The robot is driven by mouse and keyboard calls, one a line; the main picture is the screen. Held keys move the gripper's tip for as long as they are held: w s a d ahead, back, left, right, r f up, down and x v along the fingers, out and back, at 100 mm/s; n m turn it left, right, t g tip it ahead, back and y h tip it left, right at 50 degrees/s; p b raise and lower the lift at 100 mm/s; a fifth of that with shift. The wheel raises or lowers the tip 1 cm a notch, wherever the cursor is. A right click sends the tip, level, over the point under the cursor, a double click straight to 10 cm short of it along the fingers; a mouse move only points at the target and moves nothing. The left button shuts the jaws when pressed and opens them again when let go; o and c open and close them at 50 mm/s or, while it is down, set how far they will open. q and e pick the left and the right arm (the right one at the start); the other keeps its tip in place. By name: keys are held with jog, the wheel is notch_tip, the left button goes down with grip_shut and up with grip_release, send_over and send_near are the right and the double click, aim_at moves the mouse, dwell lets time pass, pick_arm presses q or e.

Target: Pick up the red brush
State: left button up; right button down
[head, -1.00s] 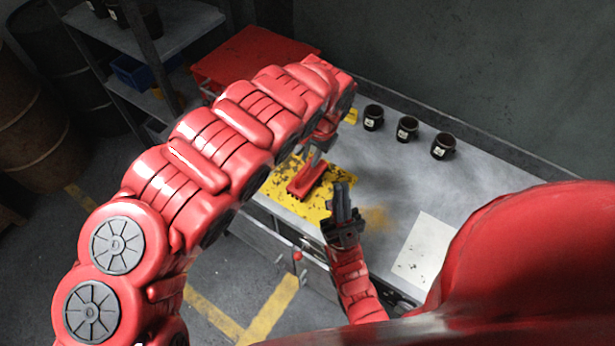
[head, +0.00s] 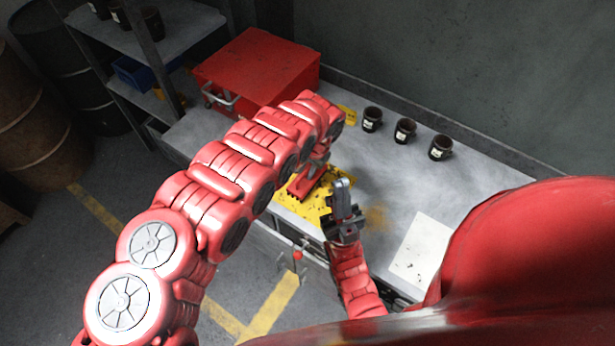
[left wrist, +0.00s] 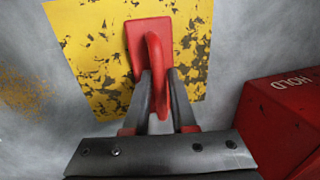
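The red brush (head: 305,184) lies on a worn yellow mat (head: 318,212) on the grey bench. In the left wrist view the brush (left wrist: 137,36) shows its flat red back and raised handle. My left gripper (left wrist: 160,80) has one finger on each side of the handle, very close to it; whether they press on it I cannot tell. In the head view my left arm and hand partly cover the brush. My right gripper (head: 342,197) is over the front edge of the mat, right of the brush, its fingers close together with nothing seen between them.
A red box (head: 262,65) stands at the bench's back left; it shows in the left wrist view marked HOLD (left wrist: 285,115). Several dark cups stand at the back, one of them here (head: 405,131). A white sheet (head: 421,248) lies at right. The bench between is clear.

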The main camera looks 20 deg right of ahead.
pick_arm(q)
grip_shut()
dwell(1.3)
